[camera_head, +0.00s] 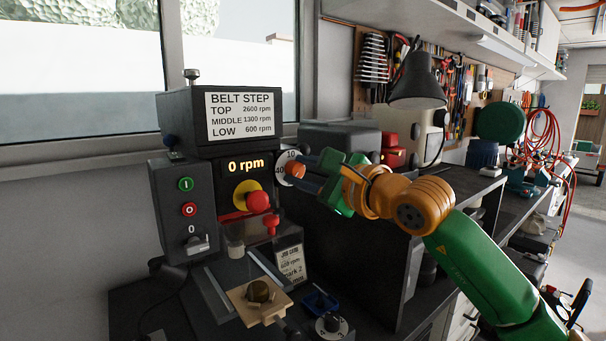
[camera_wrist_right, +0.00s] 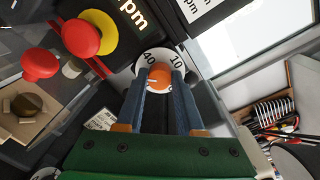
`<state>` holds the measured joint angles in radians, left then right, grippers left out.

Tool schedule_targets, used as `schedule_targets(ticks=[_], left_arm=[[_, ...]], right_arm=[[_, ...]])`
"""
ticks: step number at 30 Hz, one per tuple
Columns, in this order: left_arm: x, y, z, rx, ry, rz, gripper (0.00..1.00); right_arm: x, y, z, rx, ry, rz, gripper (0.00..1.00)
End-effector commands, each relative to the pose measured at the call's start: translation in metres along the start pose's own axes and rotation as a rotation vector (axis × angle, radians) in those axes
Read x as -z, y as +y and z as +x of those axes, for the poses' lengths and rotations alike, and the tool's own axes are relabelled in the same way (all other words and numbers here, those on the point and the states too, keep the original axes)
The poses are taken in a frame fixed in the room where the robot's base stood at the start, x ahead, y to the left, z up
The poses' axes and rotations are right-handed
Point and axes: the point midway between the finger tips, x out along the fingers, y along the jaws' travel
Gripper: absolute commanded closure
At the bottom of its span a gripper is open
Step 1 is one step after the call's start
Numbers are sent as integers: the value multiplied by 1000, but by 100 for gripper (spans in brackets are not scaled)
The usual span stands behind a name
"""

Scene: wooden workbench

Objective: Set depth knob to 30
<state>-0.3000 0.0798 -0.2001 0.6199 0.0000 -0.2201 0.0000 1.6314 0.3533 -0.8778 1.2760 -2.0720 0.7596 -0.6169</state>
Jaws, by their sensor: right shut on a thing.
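The depth knob is an orange knob (camera_wrist_right: 160,78) on a round white dial (camera_wrist_right: 142,66), on the side of the drill press. The numbers 40 and 10 show on the dial in the right wrist view; the rest is hidden behind the knob and fingers. A small pale mark shows on the knob, but I cannot read its setting surely. My right gripper (camera_wrist_right: 161,88) is shut on the knob, one blue finger on each side. My left gripper is not in view.
A red stop button (camera_head: 258,202) on a yellow base and a 0 rpm display (camera_head: 245,165) sit close left of the dial. A switch box (camera_head: 186,205) stands further left. Below are a wooden block (camera_head: 259,302) and another small dial (camera_head: 331,325). A lamp (camera_head: 417,80) stands behind.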

Motion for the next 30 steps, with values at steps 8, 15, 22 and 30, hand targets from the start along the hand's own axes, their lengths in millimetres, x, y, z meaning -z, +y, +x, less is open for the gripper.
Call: schedule_targets(ticks=[8,15,22,30], left_arm=[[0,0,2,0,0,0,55],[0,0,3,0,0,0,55],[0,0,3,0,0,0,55],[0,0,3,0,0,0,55]], right_arm=[[-1,-1,0,3,10,-258,100],[-1,-1,0,3,20,-457,100],[-2,-1,0,3,26,-597,100],[-2,-1,0,4,29,-685,100]])
